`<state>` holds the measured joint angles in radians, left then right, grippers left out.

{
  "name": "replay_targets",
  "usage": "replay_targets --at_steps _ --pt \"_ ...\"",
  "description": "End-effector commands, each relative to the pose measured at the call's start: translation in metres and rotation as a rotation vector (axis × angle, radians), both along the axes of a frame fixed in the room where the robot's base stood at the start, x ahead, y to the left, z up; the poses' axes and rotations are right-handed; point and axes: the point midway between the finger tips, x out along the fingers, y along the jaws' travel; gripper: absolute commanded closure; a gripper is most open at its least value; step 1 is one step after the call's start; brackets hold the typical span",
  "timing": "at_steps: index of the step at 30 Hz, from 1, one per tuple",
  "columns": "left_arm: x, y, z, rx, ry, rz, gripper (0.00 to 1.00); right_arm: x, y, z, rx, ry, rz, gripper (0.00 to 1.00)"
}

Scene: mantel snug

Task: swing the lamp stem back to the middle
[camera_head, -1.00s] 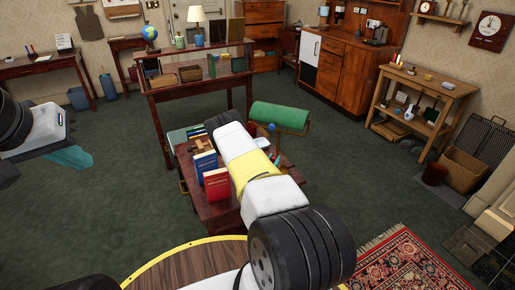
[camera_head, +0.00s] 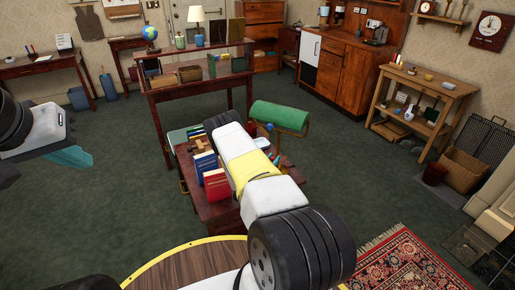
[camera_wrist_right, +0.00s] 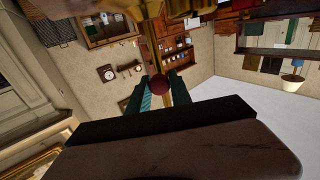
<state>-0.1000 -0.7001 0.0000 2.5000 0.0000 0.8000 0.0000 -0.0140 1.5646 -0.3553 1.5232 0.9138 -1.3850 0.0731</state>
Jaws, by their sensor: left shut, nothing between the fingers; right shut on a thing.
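The lamp has a long green shade (camera_head: 280,116) and stands above the small desk in the head view. In the right wrist view a brass stem (camera_wrist_right: 154,40) runs in from the top, with a dark red knob (camera_wrist_right: 159,86) in front of it. My right gripper (camera_wrist_right: 159,92) is shut on this knob, its dark green fingers either side. In the head view my right arm hides this gripper and most of the stem. My left gripper (camera_head: 68,157), with teal fingers, is shut and empty over the floor at far left, away from the lamp.
The small dark red desk (camera_head: 222,212) carries a blue book (camera_head: 205,165) and a red book (camera_head: 216,184) beside my right arm. A taller shelf desk (camera_head: 200,88) stands behind it. Green carpet is open to the left and right.

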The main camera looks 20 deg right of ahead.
Motion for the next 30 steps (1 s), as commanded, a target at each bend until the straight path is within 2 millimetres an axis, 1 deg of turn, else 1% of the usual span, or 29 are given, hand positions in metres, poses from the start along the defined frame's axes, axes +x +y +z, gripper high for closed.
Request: replay_targets --at_steps 1,7,17,18,21,30 --pt "0.0000 0.0000 0.0000 0.000 0.000 0.000 1.00 0.0042 0.0028 0.0012 0.002 -0.007 -0.034 1.00" --pt "0.0000 0.0000 0.0000 0.000 0.000 0.000 1.00 0.0085 0.0053 0.0010 0.002 -0.005 -0.158 1.00" --pt "0.0000 0.0000 0.0000 0.000 0.000 0.000 1.00 0.0086 0.0060 0.0006 0.004 -0.001 -0.179 1.00" --pt "0.0000 0.0000 0.0000 0.000 0.000 0.000 1.00 0.0085 0.0060 0.0006 0.004 -0.001 -0.179 0.73" --pt "0.0000 0.0000 0.0000 0.000 0.000 0.000 1.00 0.0085 0.0059 0.0006 0.004 0.000 -0.179 0.54" --pt "0.0000 0.0000 0.0000 0.000 0.000 0.000 1.00 0.0078 0.0063 0.0001 0.004 0.000 -0.179 0.54"
